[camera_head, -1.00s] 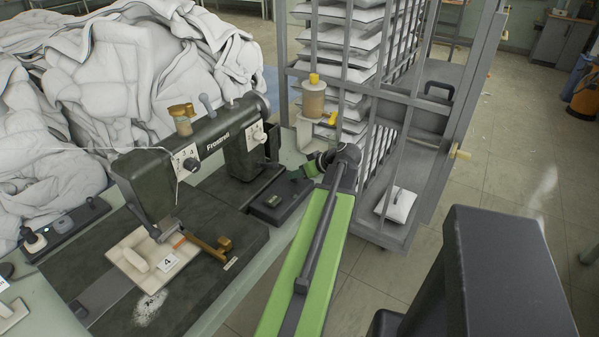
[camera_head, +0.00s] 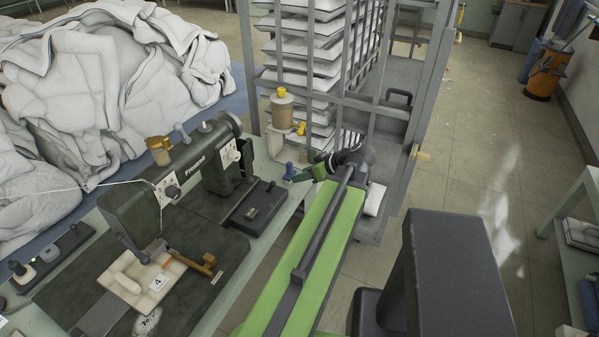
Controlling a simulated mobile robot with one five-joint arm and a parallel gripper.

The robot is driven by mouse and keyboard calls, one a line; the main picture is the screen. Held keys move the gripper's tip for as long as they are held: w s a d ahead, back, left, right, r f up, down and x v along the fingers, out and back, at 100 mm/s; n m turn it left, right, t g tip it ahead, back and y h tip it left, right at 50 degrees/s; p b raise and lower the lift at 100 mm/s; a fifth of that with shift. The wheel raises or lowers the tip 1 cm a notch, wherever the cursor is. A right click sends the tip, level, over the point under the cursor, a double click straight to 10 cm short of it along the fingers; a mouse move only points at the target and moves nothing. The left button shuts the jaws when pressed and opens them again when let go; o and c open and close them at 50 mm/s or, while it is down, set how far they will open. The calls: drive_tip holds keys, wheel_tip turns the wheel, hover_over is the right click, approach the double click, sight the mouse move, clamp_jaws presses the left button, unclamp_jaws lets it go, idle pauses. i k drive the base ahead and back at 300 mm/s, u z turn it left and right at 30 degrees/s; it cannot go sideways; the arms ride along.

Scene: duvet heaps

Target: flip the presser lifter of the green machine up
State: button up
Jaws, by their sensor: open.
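The dark green sewing machine (camera_head: 150,192) stands on the table at left, with a cream plate and a tag marked 4 (camera_head: 157,283) below its head. A brass-coloured lever (camera_head: 190,264), which looks like the presser lifter, sticks out low to the right from near the needle area, roughly level. My gripper (camera_head: 292,173), at the far end of my green arm, is open and small in view. It is to the right of the machine's pillar end, beyond the black box on the table and well apart from the lever. Its fingertips are hard to make out.
A black box (camera_head: 255,208) lies on the table right of the machine. A thread spool (camera_head: 282,108) stands behind it. A grey wire rack (camera_head: 375,110) with folded white goods stands behind my gripper. White duvets (camera_head: 110,80) heap up at left. Open floor lies at right.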

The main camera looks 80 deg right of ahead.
sight(145, 260)
drive_tip(key=k, duration=1)
